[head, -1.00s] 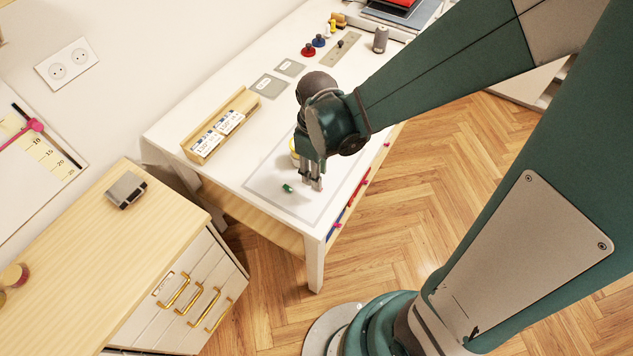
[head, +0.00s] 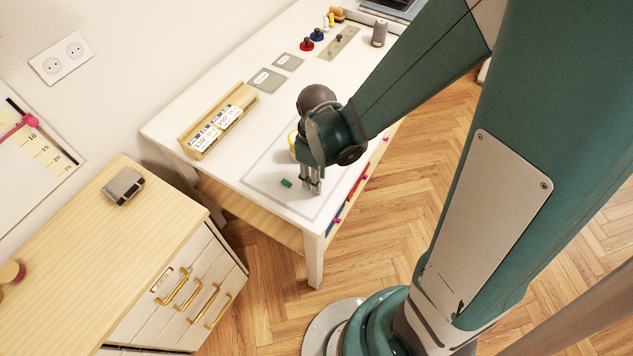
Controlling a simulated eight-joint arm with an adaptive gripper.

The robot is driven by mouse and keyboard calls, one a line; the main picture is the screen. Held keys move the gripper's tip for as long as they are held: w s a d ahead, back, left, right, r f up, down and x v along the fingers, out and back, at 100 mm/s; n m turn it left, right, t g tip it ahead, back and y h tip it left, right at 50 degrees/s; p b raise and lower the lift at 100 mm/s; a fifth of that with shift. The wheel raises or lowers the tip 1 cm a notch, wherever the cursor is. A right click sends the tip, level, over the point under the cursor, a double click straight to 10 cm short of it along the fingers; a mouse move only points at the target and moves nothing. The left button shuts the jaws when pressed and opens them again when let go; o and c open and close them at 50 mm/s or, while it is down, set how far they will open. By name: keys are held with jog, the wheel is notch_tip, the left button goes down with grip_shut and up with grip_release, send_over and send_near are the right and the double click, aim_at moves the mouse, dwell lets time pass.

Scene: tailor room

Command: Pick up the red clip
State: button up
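My gripper (head: 312,187) points straight down over the near end of the white table (head: 225,165), inside a grey outlined rectangle. Its fingertips are at or just above the tabletop. The gap between them is too small here to tell whether they are open or shut, or whether anything is between them. I cannot make out a clearly red clip near the fingers; the gripper may hide one. A small green piece (head: 286,183) lies just left of the fingertips. A yellow round thing (head: 292,140) is partly hidden behind the gripper.
Small pink-red bits (head: 336,221) and red and blue strips show along the table's right edge. A wooden holder with labels (head: 218,122) stands at the left edge. Red (head: 306,45) and blue knobs are farther back. A wooden-topped cabinet (head: 75,245) stands at front left.

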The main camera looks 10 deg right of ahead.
dwell(0.4)
jog(key=c, duration=0.7)
jog(key=shift+r, duration=0.15)
jog(key=shift+r+p, duration=0.85)
jog(key=shift+r, duration=4)
